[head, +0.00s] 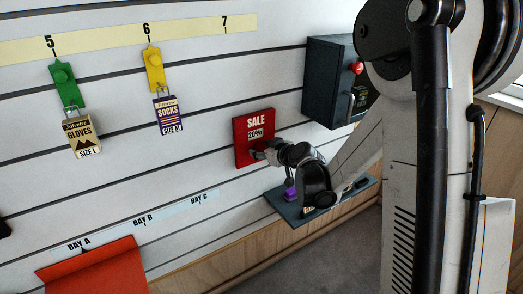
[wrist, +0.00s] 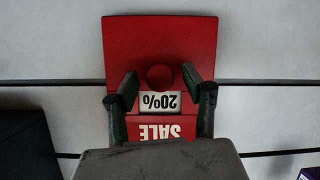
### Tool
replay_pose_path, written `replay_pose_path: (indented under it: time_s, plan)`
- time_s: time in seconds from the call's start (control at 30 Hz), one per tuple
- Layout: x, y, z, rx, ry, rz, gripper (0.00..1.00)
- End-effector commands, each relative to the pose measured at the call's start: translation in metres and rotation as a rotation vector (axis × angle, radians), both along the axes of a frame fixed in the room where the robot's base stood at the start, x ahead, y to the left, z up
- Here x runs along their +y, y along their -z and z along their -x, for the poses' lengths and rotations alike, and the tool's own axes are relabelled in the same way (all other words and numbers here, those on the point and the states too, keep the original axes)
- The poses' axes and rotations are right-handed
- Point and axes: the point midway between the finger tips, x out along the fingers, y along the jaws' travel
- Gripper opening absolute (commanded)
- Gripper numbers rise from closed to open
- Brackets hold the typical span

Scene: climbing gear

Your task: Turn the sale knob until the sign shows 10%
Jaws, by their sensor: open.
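The red sale sign (head: 241,126) is mounted on the slatted wall and reads "SALE" with "20%" in its window. In the wrist view the sign (wrist: 123,35) appears upside down, with the 20% window (wrist: 160,101) showing. The round red sale knob (wrist: 160,77) sits beside that window. My gripper (wrist: 159,82) is open, with one finger on each side of the knob and a visible gap to it on both sides. In the head view my gripper (head: 262,152) is at the lower part of the sign and hides the knob.
A small grey shelf (head: 290,213) with a purple item (head: 290,192) is below the sign. A dark box (head: 328,82) with a red button is at upper right. Gloves (head: 81,135) and socks (head: 168,112) tags hang at left. An orange bin (head: 95,268) is lower left.

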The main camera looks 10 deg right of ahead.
Motion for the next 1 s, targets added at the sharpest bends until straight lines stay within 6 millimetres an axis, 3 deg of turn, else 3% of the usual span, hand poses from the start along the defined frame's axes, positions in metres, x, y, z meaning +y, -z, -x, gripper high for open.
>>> replay_pose_path:
  time_s: [0.37,0.7,1.0]
  plan:
    - [0.0014,0.0017,-0.0041,0.0,0.0,0.001,0.44]
    - [0.0014,0.0017,-0.0037,0.0,0.0,0.001,0.0]
    - [0.0006,0.0025,-0.0038,0.011,0.001,-0.036,0.0]
